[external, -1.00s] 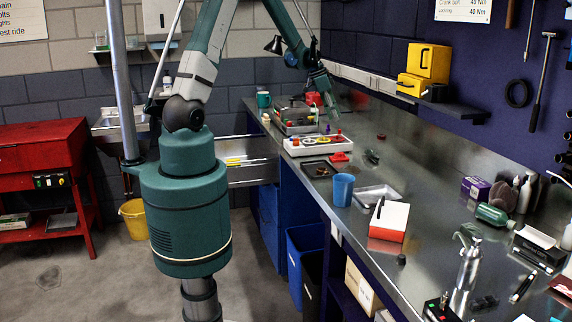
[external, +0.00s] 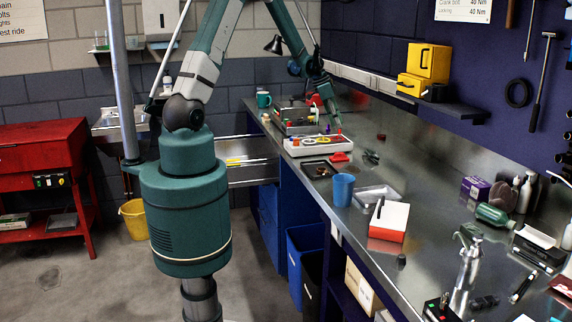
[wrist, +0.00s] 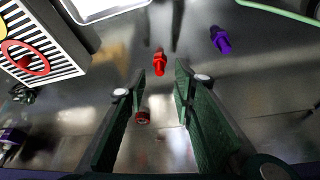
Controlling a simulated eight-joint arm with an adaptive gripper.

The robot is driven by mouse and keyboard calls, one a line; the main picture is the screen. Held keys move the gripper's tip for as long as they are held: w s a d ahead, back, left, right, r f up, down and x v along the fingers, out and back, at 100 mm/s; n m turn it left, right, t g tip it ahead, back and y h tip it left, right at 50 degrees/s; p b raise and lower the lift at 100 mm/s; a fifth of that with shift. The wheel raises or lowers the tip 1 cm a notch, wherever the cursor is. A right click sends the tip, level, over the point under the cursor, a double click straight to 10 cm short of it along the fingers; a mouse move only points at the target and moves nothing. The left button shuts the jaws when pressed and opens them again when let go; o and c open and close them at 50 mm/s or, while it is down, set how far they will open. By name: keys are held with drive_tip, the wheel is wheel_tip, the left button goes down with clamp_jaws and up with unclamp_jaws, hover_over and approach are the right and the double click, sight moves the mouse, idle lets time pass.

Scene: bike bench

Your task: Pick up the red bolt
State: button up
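The red bolt (wrist: 159,62) lies on the metal bench in the wrist view, just beyond and between my fingertips. My gripper (wrist: 160,76) is open, with a clear gap between its two dark green fingers and nothing held. In the external view my gripper (external: 337,118) is low over the far part of the bench, at the right side of a white tray. I cannot surely pick out the red bolt in the external view.
A purple bolt (wrist: 220,40) lies to the right of the red one. A short reddish cylinder (wrist: 142,116) lies between the fingers, nearer the palm. A white ribbed tray (wrist: 62,62) with rings stands at left. A blue cup (external: 343,188) stands nearer on the bench.

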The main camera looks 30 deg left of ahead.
drive_tip(key=shift+x, duration=1.55)
drive_tip(key=shift+c, duration=0.7)
clamp_jaws()
